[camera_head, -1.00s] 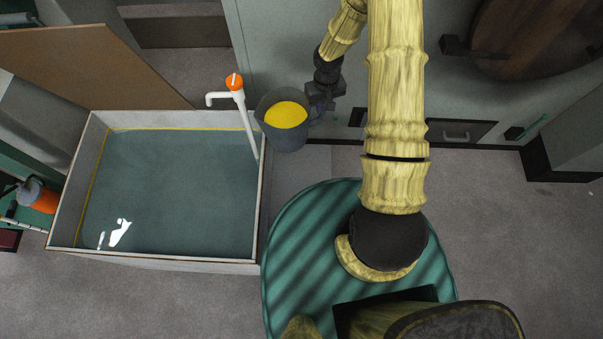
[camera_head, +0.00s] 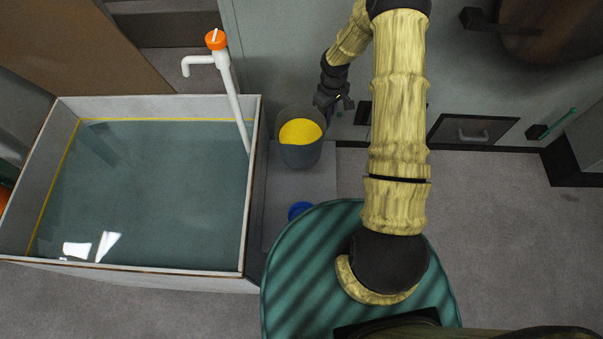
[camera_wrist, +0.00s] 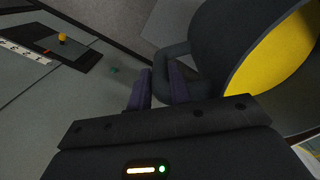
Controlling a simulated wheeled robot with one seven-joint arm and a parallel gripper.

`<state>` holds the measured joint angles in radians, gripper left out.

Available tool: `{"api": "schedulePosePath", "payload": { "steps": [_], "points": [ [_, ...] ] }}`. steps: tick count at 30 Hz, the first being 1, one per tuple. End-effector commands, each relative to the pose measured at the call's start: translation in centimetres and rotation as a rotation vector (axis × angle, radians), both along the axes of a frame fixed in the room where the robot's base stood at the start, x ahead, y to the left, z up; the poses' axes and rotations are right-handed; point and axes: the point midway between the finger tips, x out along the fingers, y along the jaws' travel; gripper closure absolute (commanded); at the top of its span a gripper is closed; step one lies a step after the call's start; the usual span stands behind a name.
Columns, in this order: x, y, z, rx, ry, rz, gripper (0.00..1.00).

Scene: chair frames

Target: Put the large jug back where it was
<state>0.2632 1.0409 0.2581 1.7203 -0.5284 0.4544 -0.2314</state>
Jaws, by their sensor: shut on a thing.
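The large jug (camera_head: 300,152) is dark grey with a yellow inside. In the head view it is just right of the water-filled tank, above a light grey slab on the floor. My gripper (camera_head: 338,104) is at the jug's right side, shut on its handle. In the wrist view the jug (camera_wrist: 215,50) fills the upper right, and my gripper's fingers (camera_wrist: 160,88) are on either side of the handle. The jug looks about upright. I cannot tell whether its base touches anything.
The tank (camera_head: 253,200) with a white pump (camera_head: 232,95) with an orange top stands left of the jug. The grey slab (camera_head: 283,187) lies beside the tank, with a blue round thing (camera_head: 299,210) on it. A wall with a handled drawer (camera_head: 472,134) is behind. Floor at right is clear.

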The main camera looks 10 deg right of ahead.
Motion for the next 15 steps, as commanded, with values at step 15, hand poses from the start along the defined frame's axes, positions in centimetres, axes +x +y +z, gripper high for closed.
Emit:
{"api": "schedulePosePath", "payload": {
  "steps": [15],
  "points": [
    [0.19,-0.24,-1.31,0.002,0.000,0.014,1.00]
  ]
}}
